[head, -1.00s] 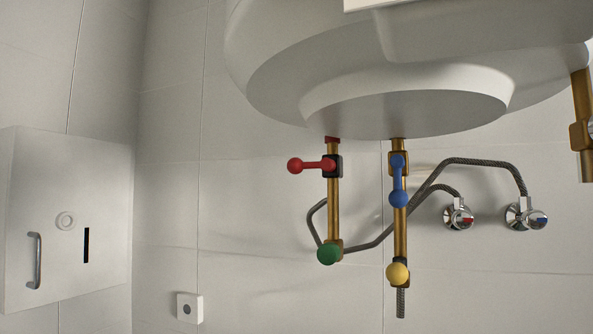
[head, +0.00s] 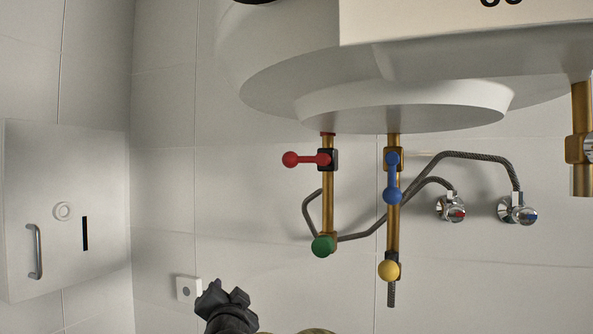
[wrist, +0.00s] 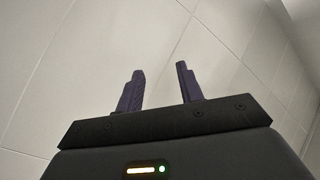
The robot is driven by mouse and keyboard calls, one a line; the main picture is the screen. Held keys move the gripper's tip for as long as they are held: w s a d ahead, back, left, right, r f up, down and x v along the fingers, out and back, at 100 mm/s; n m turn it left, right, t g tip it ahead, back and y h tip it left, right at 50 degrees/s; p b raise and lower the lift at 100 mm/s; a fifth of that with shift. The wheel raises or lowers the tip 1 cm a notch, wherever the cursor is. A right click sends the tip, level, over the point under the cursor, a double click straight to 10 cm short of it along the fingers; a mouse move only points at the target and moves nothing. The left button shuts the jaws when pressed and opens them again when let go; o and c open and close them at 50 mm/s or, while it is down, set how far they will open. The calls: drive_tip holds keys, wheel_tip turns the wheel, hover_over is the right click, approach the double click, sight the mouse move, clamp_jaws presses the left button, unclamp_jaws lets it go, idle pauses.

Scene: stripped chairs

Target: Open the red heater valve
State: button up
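The red heater valve (head: 308,159) is a red lever with a ball end on the left brass pipe, just under the white heater (head: 400,98). Its handle points left, across the upright pipe. My gripper (head: 222,288) shows at the bottom of the head view, below and left of the red valve and well apart from it. In the wrist view my gripper (wrist: 161,85) has its two dark fingers apart with nothing between them, facing bare tiled wall. The wrist view does not show the valve.
A blue lever (head: 392,178) points down along the right pipe. A green knob (head: 323,245) and a yellow knob (head: 389,270) sit lower. Chrome stop valves (head: 517,211) and grey hoses are at right. A white cabinet (head: 65,165) stands left; a wall box (head: 187,289) is near my gripper.

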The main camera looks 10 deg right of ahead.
drive_tip(key=s+a+r+m+t+h+p, duration=0.1)
drive_tip(key=s+r+m+h+p, duration=0.1)
drive_tip(key=r+m+h, duration=0.7)
drive_tip(key=s+r+m+h+p, duration=0.1)
drive_tip(key=s+r+m+h, duration=0.2)
drive_tip(key=r+m, duration=0.75)
drive_tip(key=s+r+m+g+h+p, duration=0.2)
drive_tip(key=s+r+m+g, duration=0.5)
drive_tip(key=s, duration=0.3)
drive_tip(key=shift+s+r+m+g+h+p, duration=0.35)
drive_tip(key=shift+m+g, duration=0.3)
drive_tip(key=shift+g, duration=0.25)
drive_tip(key=shift+a, duration=0.2)
